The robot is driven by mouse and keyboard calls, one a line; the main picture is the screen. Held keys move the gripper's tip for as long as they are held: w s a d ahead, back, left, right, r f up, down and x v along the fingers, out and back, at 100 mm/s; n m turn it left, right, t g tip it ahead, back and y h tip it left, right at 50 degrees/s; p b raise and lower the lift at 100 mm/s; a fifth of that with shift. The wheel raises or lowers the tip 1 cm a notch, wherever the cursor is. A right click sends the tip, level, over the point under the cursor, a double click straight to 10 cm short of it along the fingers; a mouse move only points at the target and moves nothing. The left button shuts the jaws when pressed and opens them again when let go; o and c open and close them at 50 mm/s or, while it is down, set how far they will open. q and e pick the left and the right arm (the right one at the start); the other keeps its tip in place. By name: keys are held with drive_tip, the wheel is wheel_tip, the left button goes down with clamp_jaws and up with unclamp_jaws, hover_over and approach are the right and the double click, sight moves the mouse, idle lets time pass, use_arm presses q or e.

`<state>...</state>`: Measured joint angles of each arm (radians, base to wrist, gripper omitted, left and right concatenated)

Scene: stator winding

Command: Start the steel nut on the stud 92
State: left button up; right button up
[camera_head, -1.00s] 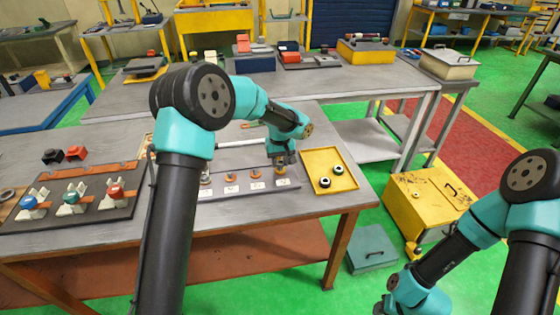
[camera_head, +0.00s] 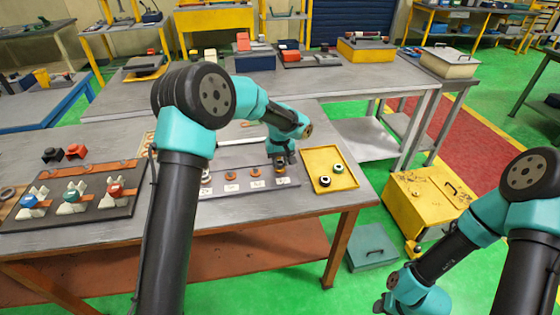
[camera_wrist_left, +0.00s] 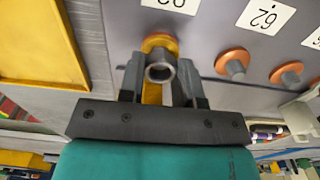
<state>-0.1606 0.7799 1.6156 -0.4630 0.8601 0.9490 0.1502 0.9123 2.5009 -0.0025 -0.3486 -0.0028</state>
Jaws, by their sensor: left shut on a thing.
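My left gripper (camera_head: 283,160) is at the right end of the row of studs on the grey strip. In the left wrist view, the left gripper (camera_wrist_left: 158,66) is shut on the grey steel nut (camera_wrist_left: 160,73), a short ring with a dark bore. An orange stud base (camera_wrist_left: 158,40) shows right behind the nut, in line with it. Whether the nut touches the thread cannot be seen. A label at the top edge is cut off, so its number is unclear. My right arm shows at the lower right, but its gripper is out of frame.
Other orange-based studs (camera_wrist_left: 233,64) stand beside the held nut, near a label (camera_wrist_left: 265,16). A dark fixture board with coloured clamps (camera_head: 130,199) lies on the left.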

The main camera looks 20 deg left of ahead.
use_arm(q)
drive_tip(key=shift+f, duration=0.45)
idle(1.1)
drive_tip(key=m, duration=0.6)
drive_tip(key=shift+f, duration=0.1)
drive_tip(key=o, duration=0.9)
drive_tip(key=shift+r, duration=0.25)
drive_tip(key=shift+r, duration=3.45)
